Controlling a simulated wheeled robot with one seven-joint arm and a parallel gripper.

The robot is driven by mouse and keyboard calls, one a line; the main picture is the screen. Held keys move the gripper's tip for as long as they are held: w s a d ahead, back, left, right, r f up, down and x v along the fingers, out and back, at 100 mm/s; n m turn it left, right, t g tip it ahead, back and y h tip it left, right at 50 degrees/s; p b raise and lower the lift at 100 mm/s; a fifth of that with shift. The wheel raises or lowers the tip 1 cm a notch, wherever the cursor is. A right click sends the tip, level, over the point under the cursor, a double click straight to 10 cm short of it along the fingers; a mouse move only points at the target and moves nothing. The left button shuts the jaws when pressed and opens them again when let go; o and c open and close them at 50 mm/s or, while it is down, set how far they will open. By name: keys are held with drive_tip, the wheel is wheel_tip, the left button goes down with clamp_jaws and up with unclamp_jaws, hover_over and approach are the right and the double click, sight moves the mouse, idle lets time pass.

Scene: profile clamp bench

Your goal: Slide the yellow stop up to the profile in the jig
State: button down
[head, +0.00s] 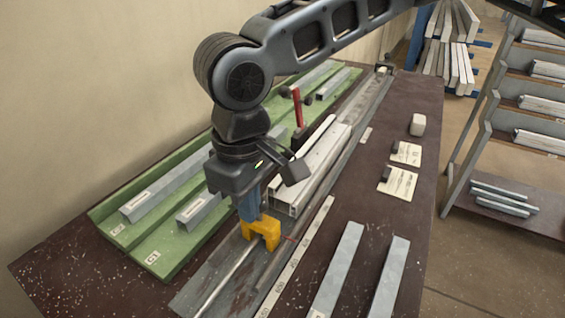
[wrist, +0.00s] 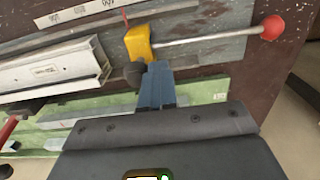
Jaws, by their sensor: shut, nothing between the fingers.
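The yellow stop (head: 262,233) sits on the grey metal jig (head: 212,283), just short of the near end of the pale profile (head: 312,170). In the wrist view the stop (wrist: 139,43) stands right of the profile's end (wrist: 50,70), with a small gap showing. A grey rod (wrist: 205,38) runs from the stop to a red knob (wrist: 272,27). My gripper (head: 249,212), with blue fingers, is shut and empty, down at the stop. In the wrist view the fingertips (wrist: 156,68) are close beside it; I cannot tell whether they touch.
A red clamp handle (head: 298,108) stands up beside the profile. A green rack (head: 165,262) with grey bars lies to the left. A white scale strip (head: 305,245) runs along the jig's right side. Loose bars (head: 338,270) and paper cards (head: 398,182) lie further right on the brown bench.

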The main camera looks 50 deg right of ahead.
drive_tip(key=w+d+p, duration=0.1)
drive_tip(key=d+p, duration=0.1)
drive_tip(key=d, duration=0.4)
drive_tip(key=shift+w, duration=0.15)
idle(0.3)
drive_tip(key=shift+d, duration=0.1)
wheel_tip(320, 180, up, 7)
drive_tip(key=a+p, duration=0.1)
drive_tip(key=p, duration=0.6)
drive_tip(key=shift+a+p, duration=0.25)
drive_tip(key=shift+p, duration=0.05)
idle(0.7)
